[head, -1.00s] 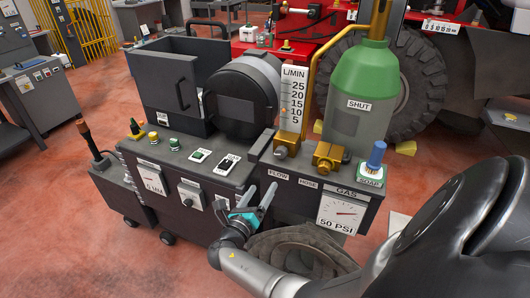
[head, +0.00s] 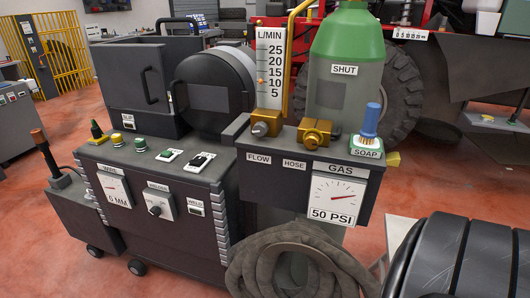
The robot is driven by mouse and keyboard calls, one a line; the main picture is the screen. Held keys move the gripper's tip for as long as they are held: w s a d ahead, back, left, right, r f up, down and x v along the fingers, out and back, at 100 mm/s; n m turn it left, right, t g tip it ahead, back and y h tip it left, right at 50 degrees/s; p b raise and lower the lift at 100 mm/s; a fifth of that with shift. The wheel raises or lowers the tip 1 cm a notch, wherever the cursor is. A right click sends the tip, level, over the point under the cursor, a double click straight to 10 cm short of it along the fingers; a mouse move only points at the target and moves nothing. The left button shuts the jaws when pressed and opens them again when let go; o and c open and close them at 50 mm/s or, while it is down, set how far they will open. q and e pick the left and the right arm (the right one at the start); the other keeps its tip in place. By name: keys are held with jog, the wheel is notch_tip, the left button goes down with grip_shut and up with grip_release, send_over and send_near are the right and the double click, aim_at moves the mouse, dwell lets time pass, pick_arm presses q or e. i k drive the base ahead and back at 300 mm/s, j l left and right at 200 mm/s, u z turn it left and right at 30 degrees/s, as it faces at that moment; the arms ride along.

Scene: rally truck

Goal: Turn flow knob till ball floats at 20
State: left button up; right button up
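The flow knob (head: 260,129) is a small grey knob on a brass valve body above the FLOW label (head: 258,160). Nothing touches it. Above it stands the white L/MIN scale (head: 275,70), marked 5 to 25. A small orange ball (head: 262,82) shows at the left of the scale, close to the 10 mark. The HOSE brass valve (head: 315,133) sits just right of the flow knob. The gas gauge (head: 334,195) reads 50 PSI on its label. Neither gripper is in the head view.
A green-topped cylinder (head: 348,38) marked SHUT stands behind the valves. A blue-handled brush (head: 369,123) stands at the SOAP label. A coiled hose (head: 300,262) hangs below the panel. A dark ribbed rounded shape (head: 450,262) fills the lower right. Space before the flow knob looks clear.

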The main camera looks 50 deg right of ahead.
aim_at(261, 128)
jog(key=z, duration=1.45)
jog(key=i+j+z, duration=0.15)
jog(key=z, duration=0.3)
jog(key=i+j+z, duration=0.1)
jog(key=z, duration=0.3)
jog(key=j+z, duration=0.45)
jog(key=i+j+z, duration=0.1)
jog(key=z, duration=0.3)
